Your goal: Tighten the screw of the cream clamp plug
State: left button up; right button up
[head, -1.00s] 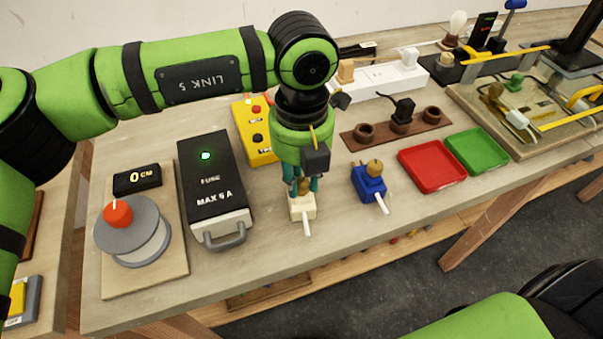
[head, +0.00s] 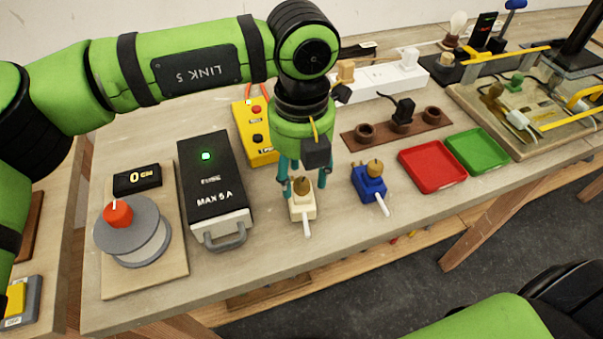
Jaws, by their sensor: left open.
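The cream clamp plug (head: 302,208) stands on the bench near its front edge, with a brown screw knob (head: 301,186) on top and a white pin or cable end pointing toward the front. My left gripper (head: 302,186) points down over it. Its teal fingers are spread apart on either side of the knob, with a gap showing, so it is open. A similar blue clamp plug (head: 369,186) with a brown knob stands to the right. My right gripper is not in view; only a green part of mine shows at the lower right.
A black fuse box (head: 213,180) stands just left of the cream plug, and a yellow tester box (head: 256,135) behind it. A red tray (head: 432,166) and a green tray (head: 478,151) lie to the right. A brown socket strip (head: 383,133) and white power strip (head: 378,80) lie behind.

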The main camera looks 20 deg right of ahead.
aim_at(301, 183)
pick_arm(q)
notch_tip(301, 183, up, 11)
dwell(0.3)
jog(key=shift+f, duration=0.1)
